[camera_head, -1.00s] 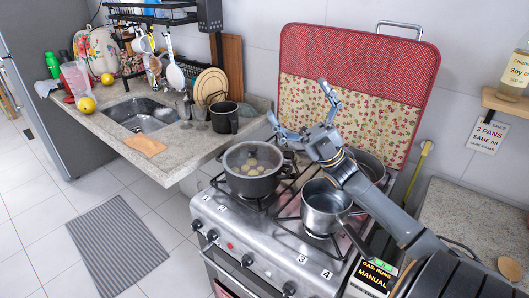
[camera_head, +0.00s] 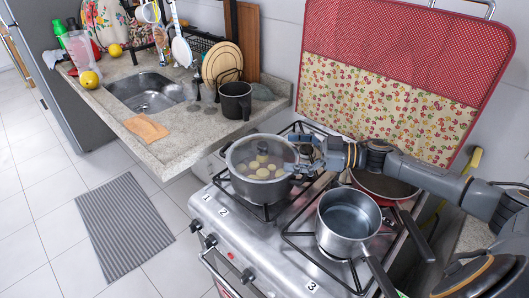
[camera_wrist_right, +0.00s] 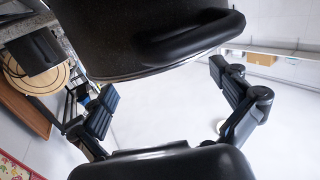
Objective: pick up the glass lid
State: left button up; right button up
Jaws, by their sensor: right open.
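The glass lid (camera_head: 262,150) sits on a grey pot (camera_head: 258,186) on the far left burner of the stove. Yellowish round pieces show through the glass. My right gripper (camera_head: 304,158) is at the right rim of this pot, by its side handle, with its fingers open and nothing between them that I can make out. In the right wrist view, the open fingers (camera_wrist_right: 162,82) spread either side of a big dark pot body (camera_wrist_right: 120,30) with a loop handle (camera_wrist_right: 205,38). I cannot tell whether they touch it. My left gripper is not in view.
An open saucepan (camera_head: 348,218) stands on the front right burner, its handle towards the front. A red pan (camera_head: 385,185) is behind it, under my right arm. A red stove cover (camera_head: 400,75) stands behind. A dark mug (camera_head: 235,100) is on the counter to the left.

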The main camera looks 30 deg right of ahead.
aim_at(266, 150)
jog(key=p+x, duration=0.1)
jog(key=x, duration=0.3)
jog(key=shift+d+r, duration=0.1)
jog(key=shift+w+a, duration=0.25)
jog(key=shift+s, duration=0.1)
jog(key=c, duration=1.4)
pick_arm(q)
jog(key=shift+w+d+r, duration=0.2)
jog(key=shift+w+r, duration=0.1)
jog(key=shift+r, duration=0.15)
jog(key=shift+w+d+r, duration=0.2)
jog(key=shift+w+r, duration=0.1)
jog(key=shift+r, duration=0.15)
pick_arm(e)
grip_shut()
